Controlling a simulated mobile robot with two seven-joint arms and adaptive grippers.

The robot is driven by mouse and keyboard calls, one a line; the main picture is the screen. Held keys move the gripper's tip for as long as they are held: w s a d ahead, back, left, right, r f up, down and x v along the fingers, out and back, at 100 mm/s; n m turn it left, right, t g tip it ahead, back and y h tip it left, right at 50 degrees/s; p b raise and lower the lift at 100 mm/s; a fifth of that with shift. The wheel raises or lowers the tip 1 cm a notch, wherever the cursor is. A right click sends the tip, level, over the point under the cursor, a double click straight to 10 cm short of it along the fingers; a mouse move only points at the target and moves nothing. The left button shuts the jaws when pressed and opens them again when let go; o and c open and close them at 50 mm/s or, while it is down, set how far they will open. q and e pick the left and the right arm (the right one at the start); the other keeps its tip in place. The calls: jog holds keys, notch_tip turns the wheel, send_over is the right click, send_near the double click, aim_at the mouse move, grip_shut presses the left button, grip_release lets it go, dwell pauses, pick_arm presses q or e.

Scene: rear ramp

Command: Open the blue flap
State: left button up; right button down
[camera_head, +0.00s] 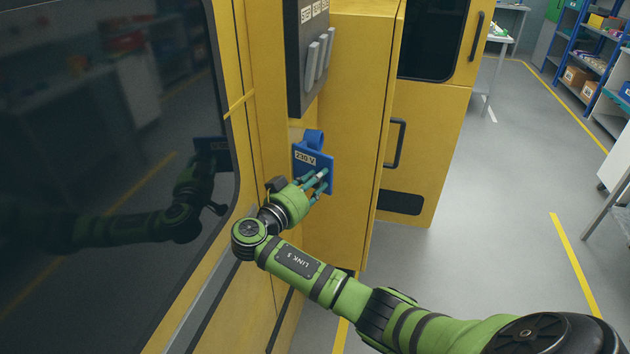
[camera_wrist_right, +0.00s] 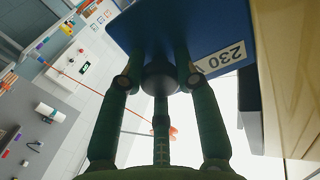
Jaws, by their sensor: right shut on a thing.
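The blue flap (camera_head: 318,160) has a white "230 V" label and sits on the yellow vehicle body, below a dark panel. A rounded blue part (camera_head: 314,138) shows just above it. My right gripper (camera_head: 318,182) is at the flap's lower part, shut on it. In the right wrist view the flap (camera_wrist_right: 225,30) fills the top, and the fingers of my right gripper (camera_wrist_right: 163,65) reach up to it. How far the flap stands open I cannot tell. My left gripper is not in view.
A dark panel (camera_head: 307,55) with grey levers hangs above the flap. A yellow cabinet side (camera_head: 350,120) stands close on the right. A dark glossy window (camera_head: 100,150) on the left mirrors my arm. Grey floor (camera_head: 480,240) is clear to the right.

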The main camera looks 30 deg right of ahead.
jog(key=shift+s+d+f+n+t+y+b, duration=0.15)
jog(key=shift+d+n+t+b, duration=0.25)
jog(key=shift+b, duration=1)
jog(key=shift+s+d+f+n+t+y+b, duration=0.1)
jog(key=shift+d+n+t+y+b, duration=0.3)
jog(key=shift+b, duration=1)
jog(key=shift+d+r+t, duration=0.3)
jog(key=shift+r+t, duration=0.15)
jog(key=shift+t, duration=0.15)
jog(key=shift+d+r+n, duration=0.15)
jog(key=shift+d+n, duration=0.05)
jog(key=shift+n, duration=0.1)
jog(key=c, duration=0.9)
grip_release()
jog(key=shift+s+a+y, duration=0.1)
jog(key=shift+a+y, duration=0.1)
jog(key=shift+y, duration=0.05)
jog(key=v, duration=1.1)
jog(key=shift+s+a+f, duration=0.2)
jog(key=shift+s+a, duration=0.05)
jog(key=shift+s, duration=0.05)
